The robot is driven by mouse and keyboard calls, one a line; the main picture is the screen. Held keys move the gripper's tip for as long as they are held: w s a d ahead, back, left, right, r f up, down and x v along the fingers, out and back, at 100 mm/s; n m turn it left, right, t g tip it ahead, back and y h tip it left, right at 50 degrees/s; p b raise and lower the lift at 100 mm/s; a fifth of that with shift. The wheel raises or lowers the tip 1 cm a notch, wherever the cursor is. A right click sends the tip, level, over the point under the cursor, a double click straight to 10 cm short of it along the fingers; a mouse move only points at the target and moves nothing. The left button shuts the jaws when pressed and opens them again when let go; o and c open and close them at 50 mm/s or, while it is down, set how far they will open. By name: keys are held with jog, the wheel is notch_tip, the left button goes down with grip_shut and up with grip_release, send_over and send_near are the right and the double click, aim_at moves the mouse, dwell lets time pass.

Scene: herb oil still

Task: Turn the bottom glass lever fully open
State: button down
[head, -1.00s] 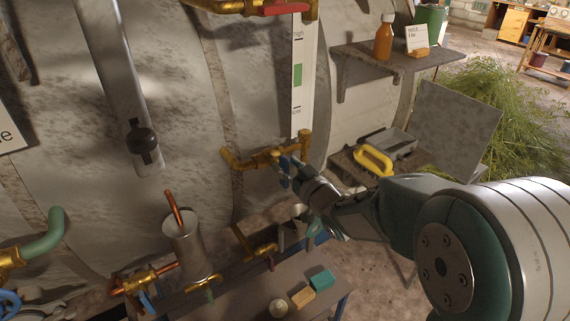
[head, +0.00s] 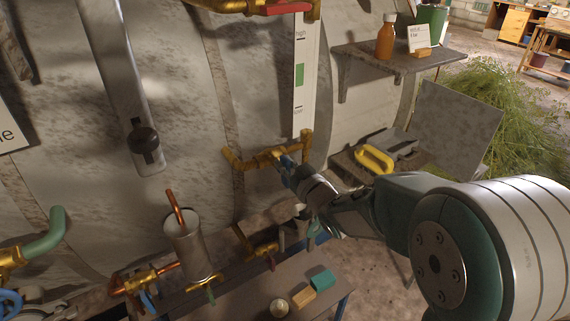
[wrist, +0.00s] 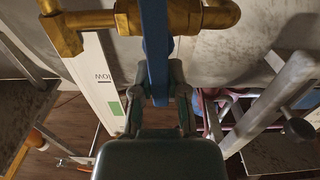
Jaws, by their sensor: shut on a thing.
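The bottom glass lever (head: 284,161) is blue and sits on a brass valve (head: 262,157) at the foot of the white level gauge (head: 305,80). In the wrist view the lever (wrist: 155,40) runs down from the brass fitting (wrist: 190,16) into my jaws. My gripper (wrist: 159,90) is shut on the lever, a finger on each side. In the head view my gripper (head: 292,176) reaches the valve from the right and hides the lever's lower part. The valve's exact angle is hard to tell.
A red lever (head: 285,8) is on the brass pipe at the gauge's top. A shelf (head: 395,62) with a bottle (head: 385,38) is at right; a yellow handle (head: 375,158) lies on a lower ledge. Below stands a small bench (head: 250,292) with blocks. More brass valves are at lower left.

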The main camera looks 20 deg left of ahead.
aim_at(268, 166)
jog(key=n, duration=0.3)
jog(key=s+n, duration=0.1)
jog(key=n, duration=0.2)
jog(key=a+f+n, duration=0.1)
jog(key=n, duration=0.2)
jog(key=shift+s+a, duration=0.1)
jog(key=shift+s, duration=0.15)
jog(key=n, duration=0.3)
jog(key=f+n, duration=0.1)
jog(key=shift+s+a+n, duration=0.2)
jog(key=shift+s+n, duration=0.05)
jog(key=shift+n, duration=0.05)
jog(key=shift+s+f+n, duration=0.1)
jog(key=shift+f+n, duration=0.2)
jog(key=shift+n, duration=0.75)
jog(key=shift+s+f+n, duration=0.1)
jog(key=shift+f+n, duration=0.15)
jog(key=shift+n, duration=0.8)
jog(key=shift+f, duration=0.1)
jog(key=c, duration=0.8)
grip_release()
jog(key=shift+o, duration=0.8)
jog(key=shift+w+a, duration=0.1)
jog(key=shift+a, duration=0.05)
